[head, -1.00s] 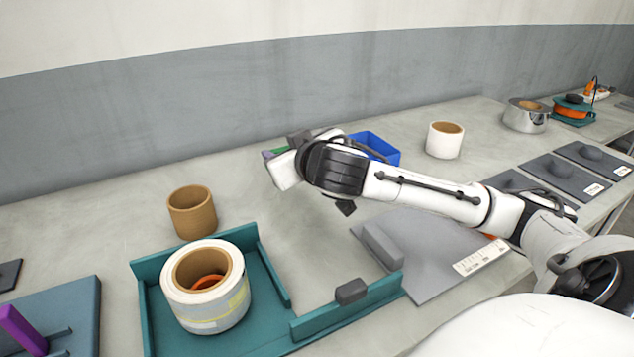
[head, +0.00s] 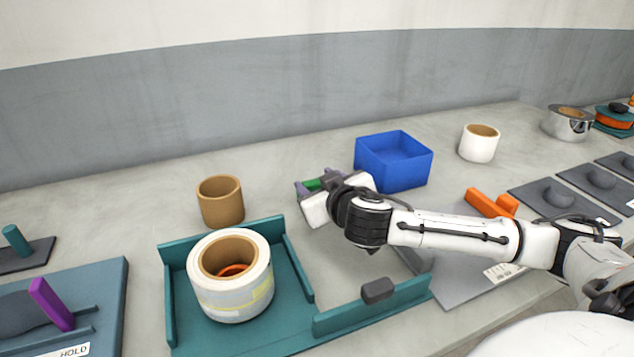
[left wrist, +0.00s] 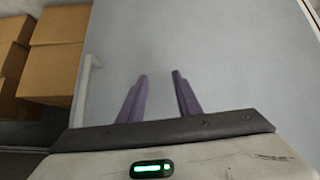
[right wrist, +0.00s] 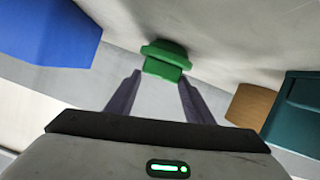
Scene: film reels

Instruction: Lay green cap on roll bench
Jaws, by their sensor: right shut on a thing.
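The green cap (right wrist: 163,60) sits between the fingertips of my right gripper (right wrist: 160,78), which is shut on it. In the head view the green cap (head: 312,184) shows only in part between the purple fingers of my right gripper (head: 317,183); the wrist hides the rest. It is left of the blue bin and behind the teal tray (head: 188,337), over grey worktop. The tray holds a white roll (head: 232,300) with a brown core. I cannot tell for certain which surface is the roll bench. My left gripper (left wrist: 159,78) is open and empty, facing a plain grey surface.
A blue bin (head: 375,166) stands just right of my right gripper. A brown core (head: 220,203) stands behind the tray. A white roll (head: 479,143), an orange block (head: 490,203) and dark plates (head: 555,197) are to the right. A purple peg (head: 50,304) stands at left.

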